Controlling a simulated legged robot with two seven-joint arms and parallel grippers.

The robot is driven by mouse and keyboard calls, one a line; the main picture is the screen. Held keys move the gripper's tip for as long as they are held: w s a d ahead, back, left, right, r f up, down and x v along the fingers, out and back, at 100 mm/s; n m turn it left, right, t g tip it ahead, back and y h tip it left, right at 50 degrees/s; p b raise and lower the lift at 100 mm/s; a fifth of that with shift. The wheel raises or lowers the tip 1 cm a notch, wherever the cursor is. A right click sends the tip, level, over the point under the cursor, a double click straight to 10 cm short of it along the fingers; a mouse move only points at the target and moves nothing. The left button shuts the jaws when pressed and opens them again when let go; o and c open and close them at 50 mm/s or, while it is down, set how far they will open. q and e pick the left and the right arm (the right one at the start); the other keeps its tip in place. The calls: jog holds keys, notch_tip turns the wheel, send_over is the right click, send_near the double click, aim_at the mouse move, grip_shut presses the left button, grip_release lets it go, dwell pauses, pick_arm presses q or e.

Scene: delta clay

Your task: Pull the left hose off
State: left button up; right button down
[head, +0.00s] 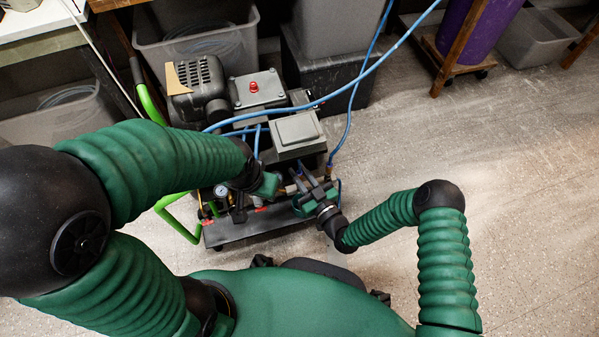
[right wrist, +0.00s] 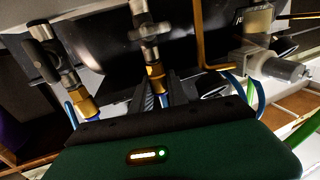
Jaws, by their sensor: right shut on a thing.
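A wheeled compressor cart (head: 262,224) stands in front of me, with valves and brass hose fittings low on its near side. In the right wrist view, the view seems turned around; a middle brass fitting (right wrist: 156,77) has a blue hose (right wrist: 164,101) at its end. My right gripper (head: 304,180) is shut on this hose end, its dark fingers (right wrist: 160,88) on either side. A second brass fitting (right wrist: 84,104) with its own blue hose (right wrist: 71,115) is at the left there. My left gripper (head: 268,185) is beside the fittings; its fingertips are hidden.
Blue hoses (head: 350,85) loop over the cart and off to the upper right. A green handle (head: 178,225) is at its left. Grey bins (head: 195,45) stand behind, a purple drum (head: 475,35) at the back right. The floor (head: 520,190) to the right is clear.

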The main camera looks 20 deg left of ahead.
jog(key=shift+f, duration=0.1)
notch_tip(320, 180, up, 3)
jog(key=p, duration=0.3)
jog(key=c, duration=1.3)
grip_release()
jog(key=p+v, duration=0.6)
jog(key=v, duration=1.1)
jog(key=shift+p, duration=0.4)
